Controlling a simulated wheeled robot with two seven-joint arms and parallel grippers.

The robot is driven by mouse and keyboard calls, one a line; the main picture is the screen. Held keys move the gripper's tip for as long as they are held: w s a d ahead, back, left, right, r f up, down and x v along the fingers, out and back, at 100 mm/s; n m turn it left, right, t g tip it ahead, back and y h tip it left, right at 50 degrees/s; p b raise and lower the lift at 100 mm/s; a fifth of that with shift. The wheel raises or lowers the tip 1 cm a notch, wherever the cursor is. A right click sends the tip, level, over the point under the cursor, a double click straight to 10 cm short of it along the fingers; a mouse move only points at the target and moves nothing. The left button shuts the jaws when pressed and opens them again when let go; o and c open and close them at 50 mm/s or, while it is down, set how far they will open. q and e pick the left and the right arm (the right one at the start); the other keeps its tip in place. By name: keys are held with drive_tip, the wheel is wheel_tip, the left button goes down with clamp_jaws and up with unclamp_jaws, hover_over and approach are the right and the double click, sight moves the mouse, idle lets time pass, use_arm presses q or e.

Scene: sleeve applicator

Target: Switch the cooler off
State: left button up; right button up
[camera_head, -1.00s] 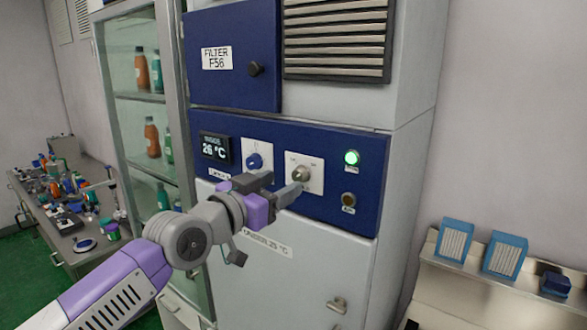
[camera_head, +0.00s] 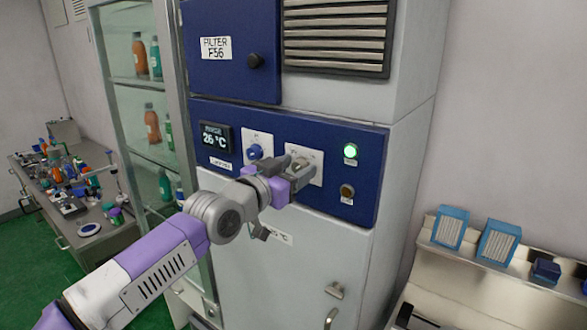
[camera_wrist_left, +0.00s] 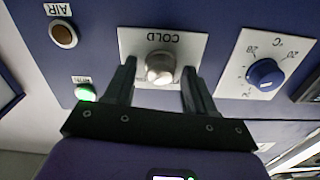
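The cooler (camera_head: 283,265) is a tall grey cabinet with a blue control panel (camera_head: 362,207). A metal rotary knob (camera_wrist_left: 160,67) sits on a white plate labelled COLD (camera_wrist_left: 193,45). My left gripper (camera_head: 293,164) is at this plate and hides the knob in the head view. In the left wrist view its fingers (camera_wrist_left: 159,72) are open, one on each side of the knob, with gaps visible. A green lamp (camera_head: 350,151) on the panel is lit. The display (camera_head: 215,139) reads 26 °C. My right gripper is not in view.
A blue temperature dial (camera_head: 254,152) is left of the plate; it also shows in the left wrist view (camera_wrist_left: 265,74). A brown AIR button (camera_head: 347,191) is below the lamp. A glass cabinet (camera_head: 125,130) stands left, a shelf with blue boxes (camera_head: 497,243) right.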

use_arm(q)
drive_tip(key=c, duration=0.9)
drive_tip(key=shift+n, duration=0.3)
drive_tip(key=n+b, duration=0.1)
drive_tip(key=n, duration=0.1)
drive_tip(key=shift+n, duration=0.4)
drive_tip(key=n, duration=0.9)
drive_tip(key=shift+w+a, duration=0.1)
drive_tip(key=n, duration=0.5)
drive_tip(key=shift+p, duration=0.35)
drive_tip(key=shift+f+n, duration=0.1)
drive_tip(key=shift+n, duration=0.3)
drive_tip(key=o, duration=1)
